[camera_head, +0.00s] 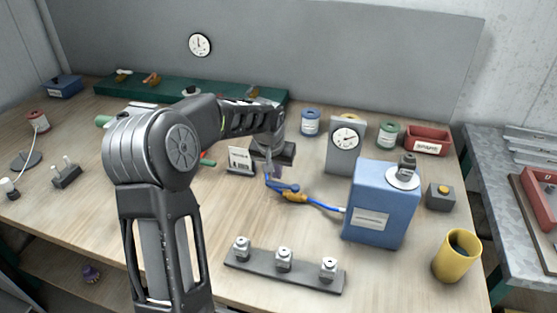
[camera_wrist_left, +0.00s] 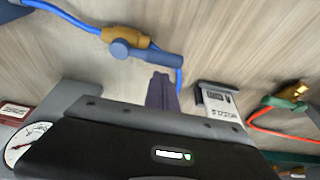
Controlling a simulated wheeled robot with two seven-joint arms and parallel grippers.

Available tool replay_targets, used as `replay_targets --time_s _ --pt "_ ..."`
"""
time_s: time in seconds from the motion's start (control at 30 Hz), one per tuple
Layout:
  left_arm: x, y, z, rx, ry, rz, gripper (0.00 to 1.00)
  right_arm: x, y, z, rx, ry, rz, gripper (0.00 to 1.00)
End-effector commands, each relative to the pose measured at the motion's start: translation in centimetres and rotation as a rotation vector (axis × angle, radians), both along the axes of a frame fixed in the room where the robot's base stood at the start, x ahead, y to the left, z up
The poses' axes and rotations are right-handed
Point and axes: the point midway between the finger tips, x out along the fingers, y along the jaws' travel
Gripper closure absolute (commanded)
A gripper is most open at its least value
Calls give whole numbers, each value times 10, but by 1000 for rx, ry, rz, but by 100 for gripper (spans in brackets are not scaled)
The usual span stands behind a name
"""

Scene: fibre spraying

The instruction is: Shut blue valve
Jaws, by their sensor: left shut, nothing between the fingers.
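The blue valve has a yellow-brown body (camera_head: 296,197) on a blue hose that runs to the blue box. It also shows in the left wrist view (camera_wrist_left: 126,37). Its blue handle (camera_wrist_left: 146,53) lies roughly along the hose. My left gripper (camera_head: 276,180) is just above the handle end of the valve in the head view. In the left wrist view its purple fingers (camera_wrist_left: 162,92) are together and empty, pointing toward the handle. I cannot tell whether they touch it. My left arm hides part of the table. My right gripper is not in view.
A blue box (camera_head: 382,204) stands right of the valve, with a gauge stand (camera_head: 346,147) behind. A small labelled sign (camera_head: 240,159) is left of the gripper. A grey strip with three knobs (camera_head: 283,270) lies in front; a yellow cup (camera_head: 457,256) stands front right.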

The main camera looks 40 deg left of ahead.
Motion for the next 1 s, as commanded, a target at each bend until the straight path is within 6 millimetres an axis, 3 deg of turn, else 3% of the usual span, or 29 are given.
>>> replay_targets --time_s 1.0 --pt "-13 -3 -1 -1 1 82 100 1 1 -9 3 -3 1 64"
